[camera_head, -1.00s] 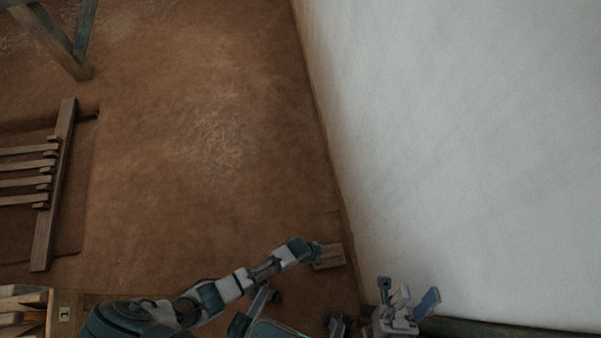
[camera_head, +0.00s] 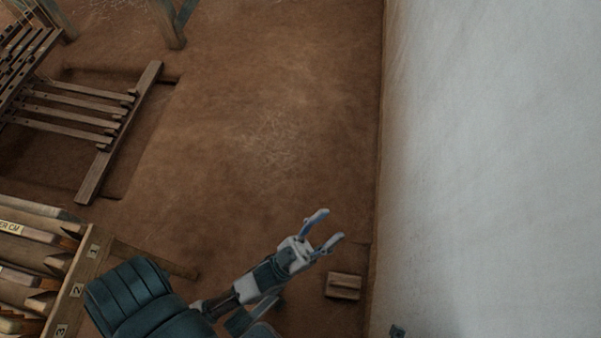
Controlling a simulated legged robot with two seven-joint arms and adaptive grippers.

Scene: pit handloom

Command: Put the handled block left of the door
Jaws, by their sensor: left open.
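The handled block (camera_head: 343,286) is a small brown wooden block with a bar-like handle on top. It lies on the earthen floor close to the foot of the white wall. My left gripper (camera_head: 327,230) is open and empty, with its two fingers apart. In the picture it is just above and left of the block, not touching it. A small dark piece at the bottom edge (camera_head: 397,331) may be part of my right arm; its gripper does not show. No door is in view.
A white wall (camera_head: 490,150) fills the right side. A pit with wooden treadles (camera_head: 118,130) is at the left. A numbered wooden rack (camera_head: 72,290) stands at the lower left. The brown floor (camera_head: 270,130) between the pit and wall is clear.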

